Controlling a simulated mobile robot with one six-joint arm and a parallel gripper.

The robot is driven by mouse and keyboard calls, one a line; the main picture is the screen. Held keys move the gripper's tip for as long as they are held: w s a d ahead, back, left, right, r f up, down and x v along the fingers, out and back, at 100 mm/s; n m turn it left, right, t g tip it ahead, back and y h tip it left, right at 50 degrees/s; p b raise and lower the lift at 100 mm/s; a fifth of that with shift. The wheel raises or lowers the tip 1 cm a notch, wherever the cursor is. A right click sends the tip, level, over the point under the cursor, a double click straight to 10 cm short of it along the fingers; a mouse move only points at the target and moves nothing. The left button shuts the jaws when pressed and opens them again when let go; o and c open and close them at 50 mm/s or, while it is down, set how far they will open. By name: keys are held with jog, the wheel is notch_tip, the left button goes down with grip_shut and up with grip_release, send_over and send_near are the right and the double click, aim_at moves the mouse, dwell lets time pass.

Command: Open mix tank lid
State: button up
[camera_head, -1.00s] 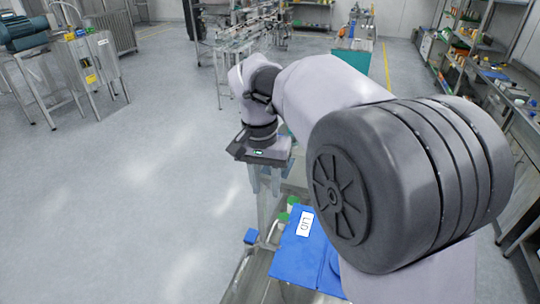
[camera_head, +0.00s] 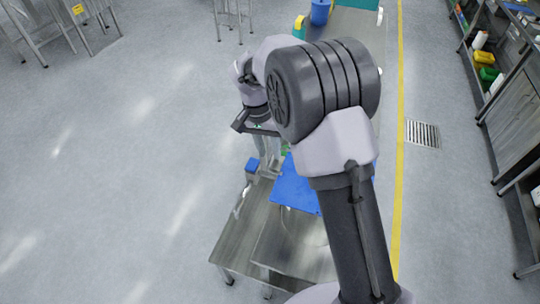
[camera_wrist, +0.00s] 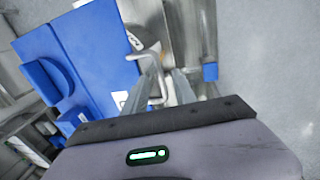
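The blue tank lid (camera_head: 293,192) lies below my arm in the head view, partly hidden by the arm. In the wrist view its blue panel (camera_wrist: 92,45) fills the upper left, with a bit of white label at its lower edge. A bent metal rod (camera_wrist: 157,66), like a handle, stands beside the panel's right edge. My gripper (camera_head: 267,152) points down just beyond the lid in the head view. In the wrist view its two grey fingers (camera_wrist: 162,86) look apart, with the rod between or just beyond them. I cannot tell whether they touch it.
A steel table (camera_head: 240,235) stands around and in front of the lid. A small blue part (camera_head: 252,165) sits at its left edge; a blue piece (camera_wrist: 210,72) shows right of the fingers in the wrist view. Open floor lies left; shelves (camera_head: 515,140) line the right.

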jog(key=shift+s+d+f, duration=0.1)
jog(key=shift+d+f, duration=0.05)
jog(key=shift+f, duration=0.65)
grip_shut()
dwell(0.9)
